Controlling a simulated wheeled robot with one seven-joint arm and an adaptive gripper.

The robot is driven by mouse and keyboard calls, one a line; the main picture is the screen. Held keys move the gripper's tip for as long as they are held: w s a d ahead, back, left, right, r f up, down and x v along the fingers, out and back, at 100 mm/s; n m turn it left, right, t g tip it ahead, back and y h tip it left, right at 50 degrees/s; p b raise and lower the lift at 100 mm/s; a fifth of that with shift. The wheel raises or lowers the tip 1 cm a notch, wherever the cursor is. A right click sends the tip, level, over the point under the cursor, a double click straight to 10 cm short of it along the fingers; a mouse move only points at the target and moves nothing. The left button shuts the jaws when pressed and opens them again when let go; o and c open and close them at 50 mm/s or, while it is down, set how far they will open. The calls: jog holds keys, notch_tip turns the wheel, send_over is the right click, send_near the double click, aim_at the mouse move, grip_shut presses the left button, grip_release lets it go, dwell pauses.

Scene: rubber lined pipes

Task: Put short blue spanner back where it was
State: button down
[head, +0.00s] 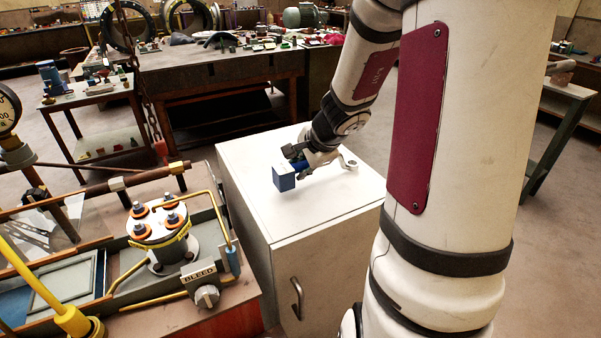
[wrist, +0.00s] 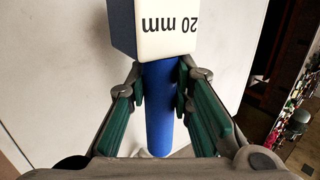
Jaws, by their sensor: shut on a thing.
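The short blue spanner (head: 284,178) is in my gripper (head: 302,161), over the white cabinet top in the head view. Its block-shaped end is blue on the side and hangs left of the fingers. In the wrist view the spanner's blue handle (wrist: 159,110) runs between the green-padded fingers of my gripper (wrist: 163,80). Its block end has a white face marked "20 mm", upside down. A pale ring-shaped end (head: 349,161) shows right of my gripper; I cannot tell whether it touches the cabinet. The fingers hide part of the handle.
The white cabinet (head: 330,225) has a largely bare top. Left of it stands a bench with a bolted flange (head: 158,222), yellow pipes and a "BLEED" valve (head: 207,296). A hanging chain (head: 138,75) is near that bench. A cluttered worktable (head: 215,75) stands behind.

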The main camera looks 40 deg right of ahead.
jog(key=shift+w+f, duration=0.1)
jog(key=shift+f, duration=0.25)
jog(key=shift+r, duration=0.1)
jog(key=c, duration=1.4)
grip_release()
